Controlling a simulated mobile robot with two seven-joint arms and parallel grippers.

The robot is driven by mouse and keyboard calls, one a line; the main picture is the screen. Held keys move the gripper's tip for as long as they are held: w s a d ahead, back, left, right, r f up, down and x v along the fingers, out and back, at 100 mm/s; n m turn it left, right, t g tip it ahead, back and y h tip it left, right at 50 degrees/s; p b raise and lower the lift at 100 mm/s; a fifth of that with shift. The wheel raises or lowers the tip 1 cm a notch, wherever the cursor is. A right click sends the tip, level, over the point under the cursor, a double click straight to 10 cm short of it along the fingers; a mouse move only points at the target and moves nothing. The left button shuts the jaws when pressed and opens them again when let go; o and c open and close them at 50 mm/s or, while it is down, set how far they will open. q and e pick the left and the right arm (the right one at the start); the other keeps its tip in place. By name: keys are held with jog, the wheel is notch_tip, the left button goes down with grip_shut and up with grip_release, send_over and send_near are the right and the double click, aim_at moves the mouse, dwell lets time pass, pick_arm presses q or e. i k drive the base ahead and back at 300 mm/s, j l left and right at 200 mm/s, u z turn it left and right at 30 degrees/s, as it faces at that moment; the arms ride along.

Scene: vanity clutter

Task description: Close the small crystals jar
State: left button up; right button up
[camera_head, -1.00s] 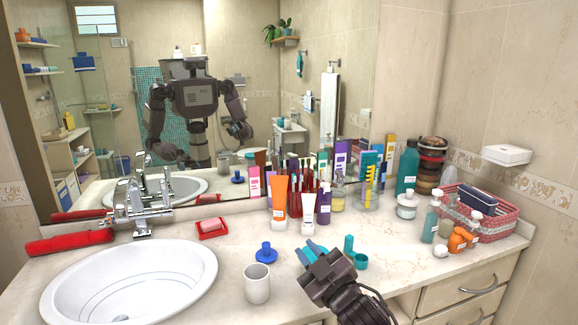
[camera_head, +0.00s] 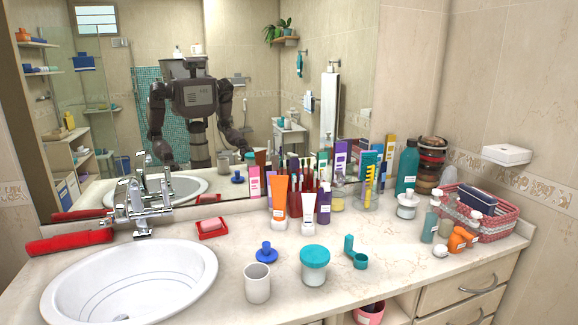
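The small crystals jar, as I take it, is a clear-and-white jar (camera_head: 314,274) standing upright on the counter, right of the white cup. Its round teal lid (camera_head: 315,255) sits level on its top. I cannot tell how tightly the lid is seated. A teal scoop (camera_head: 356,254) stands just to the right of the jar, apart from it. Neither of my grippers is in direct view over the counter. My body and arms show only as a small reflection in the mirror, with the gripper state unclear.
A white cup (camera_head: 257,283) and a blue stopper-like piece (camera_head: 266,252) stand left of the jar. An orange tube (camera_head: 279,197) and a white tube (camera_head: 309,211) stand behind. The sink (camera_head: 130,282) is at left. The counter's right-front area is mostly clear.

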aim_at(312, 278)
jog(key=l, duration=1.05)
jog(key=i+l, duration=0.1)
jog(key=l, duration=1)
jog(key=u, duration=1.2)
